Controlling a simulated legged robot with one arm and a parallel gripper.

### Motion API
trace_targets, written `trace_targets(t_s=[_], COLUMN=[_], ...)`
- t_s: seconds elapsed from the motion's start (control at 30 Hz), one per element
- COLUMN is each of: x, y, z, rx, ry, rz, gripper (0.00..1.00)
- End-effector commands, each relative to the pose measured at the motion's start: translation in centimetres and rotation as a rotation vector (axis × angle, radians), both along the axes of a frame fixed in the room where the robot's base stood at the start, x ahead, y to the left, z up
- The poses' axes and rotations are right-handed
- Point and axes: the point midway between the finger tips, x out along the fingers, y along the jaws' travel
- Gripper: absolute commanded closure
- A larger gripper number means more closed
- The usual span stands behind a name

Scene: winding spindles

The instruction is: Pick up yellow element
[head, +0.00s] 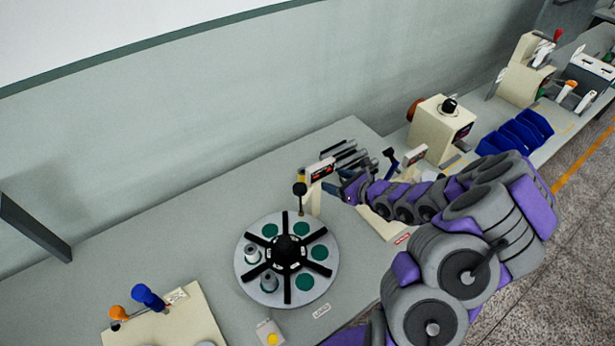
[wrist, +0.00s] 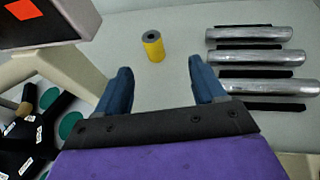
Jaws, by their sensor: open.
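The yellow element (wrist: 153,45) is a small upright cylinder with a grey top and a hole in it. It stands on the table, in the wrist view just beyond and between my fingertips. My gripper (wrist: 158,75) is open, its two blue fingers apart with nothing between them. In the head view my gripper (head: 343,187) is at the back of the table, beside a beige post device. A sliver of the yellow element (head: 302,176) shows there, mostly hidden behind that device.
Silver rods on a black rack (wrist: 262,57) lie right of the yellow element. A beige device (wrist: 50,65) stands close on the left. The round turntable (head: 258,224) with green spots and black spokes is front left. Blue bins (head: 515,132) stand far right.

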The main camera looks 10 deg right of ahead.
Motion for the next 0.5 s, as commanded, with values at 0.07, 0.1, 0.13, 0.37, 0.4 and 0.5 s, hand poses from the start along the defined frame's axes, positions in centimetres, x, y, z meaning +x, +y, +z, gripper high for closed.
trace_targets(t_s=[0.07,0.1,0.13,0.37,0.4,0.5], x=[1.0,1.6,2.0,4.7,4.9,5.3], y=[1.5,2.0,2.4,3.5,3.6,3.8], z=[-0.6,-0.9,-1.0,-2.4,-2.5,-2.6], rx=[-0.004,-0.004,-0.005,-0.001,0.001,0.004], ry=[0.001,0.001,0.0,-0.001,-0.002,-0.001], rz=[0.007,0.008,0.009,0.009,0.01,0.007], gripper=[0.31,0.31,0.31,0.31,0.31,0.31])
